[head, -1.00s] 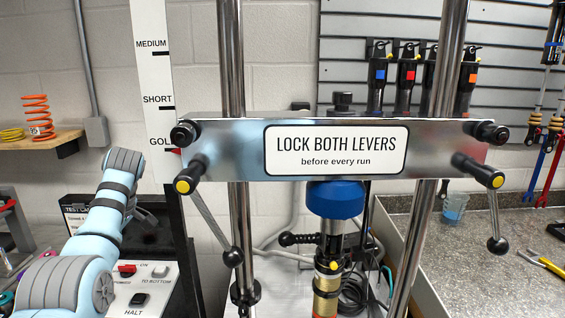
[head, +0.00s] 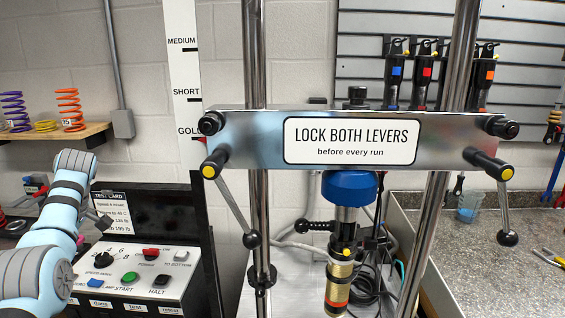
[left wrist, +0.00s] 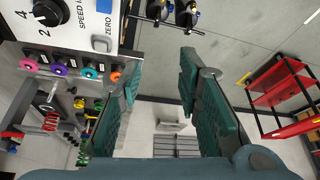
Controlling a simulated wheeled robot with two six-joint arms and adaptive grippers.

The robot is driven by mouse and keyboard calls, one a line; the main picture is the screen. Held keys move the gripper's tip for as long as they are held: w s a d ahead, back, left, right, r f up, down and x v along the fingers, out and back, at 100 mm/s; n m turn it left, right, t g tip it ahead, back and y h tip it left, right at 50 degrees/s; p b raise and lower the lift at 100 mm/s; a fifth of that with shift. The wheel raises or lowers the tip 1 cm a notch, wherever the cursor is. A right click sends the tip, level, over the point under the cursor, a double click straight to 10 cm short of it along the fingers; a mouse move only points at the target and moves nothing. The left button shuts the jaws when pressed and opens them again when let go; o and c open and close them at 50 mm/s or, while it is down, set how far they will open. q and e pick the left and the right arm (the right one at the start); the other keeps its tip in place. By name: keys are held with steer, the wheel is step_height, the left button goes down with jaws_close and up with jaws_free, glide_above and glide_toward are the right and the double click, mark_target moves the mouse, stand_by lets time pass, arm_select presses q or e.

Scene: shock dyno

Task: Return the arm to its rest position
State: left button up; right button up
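My left arm comes in from the left in the head view, in front of the control panel (head: 130,275). Its gripper (head: 100,218) shows there only as a small grey part at the arm's end, partly hidden by the arm. In the left wrist view my left gripper (left wrist: 160,85) has its two green fingers spread apart with nothing between them. The panel's lower edge with coloured knobs lies to the left of the fingers. My right gripper is in neither view.
The dyno crossbar (head: 350,140) with its two levers stands at the centre, a shock absorber (head: 338,285) below it. A shelf with springs (head: 70,132) is on the left wall. A grey bench (head: 490,240) is at right. A red rack (left wrist: 285,95) stands beyond the fingers.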

arm_select(q)
steer(key=s+a+r+n+g+h, duration=0.15)
steer(key=s+a+n, duration=0.55)
steer(key=s+a, duration=1.5)
steer(key=s+a+f+m+y, duration=0.1)
steer(key=a+f+m+y, duration=0.3)
steer(key=f+m, duration=0.4)
steer(key=s+a+f+m+y, duration=0.1)
steer(key=a+f+m+y, duration=0.5)
steer(key=f, duration=0.5)
steer(key=s+d+f+m+t+h, duration=0.25)
steer(key=s+f+m+t, duration=0.25)
steer(key=s+f+m, duration=0.9)
steer(key=s+d+f+m+h, duration=0.1)
steer(key=s+d+f+h, duration=0.15)
steer(key=d+f, duration=0.9)
steer(key=s+d+f+m+h, duration=0.1)
steer(key=s+d+f+h, duration=0.15)
steer(key=d+f, duration=0.95)
steer(key=s+d+f+h, duration=0.1)
steer(key=d+f+h, duration=0.1)
steer(key=d, duration=1.2)
steer(key=s+d+f+n+h, duration=0.1)
steer(key=d+f, duration=0.3)
steer(key=d, duration=1.1)
steer(key=shift+s+f+g+h, duration=0.15)
steer(key=shift+f+g+h, duration=0.25)
steer(key=shift+h, duration=0.4)
steer(key=shift+a+r+n, duration=0.1)
steer(key=shift+n, duration=0.2)
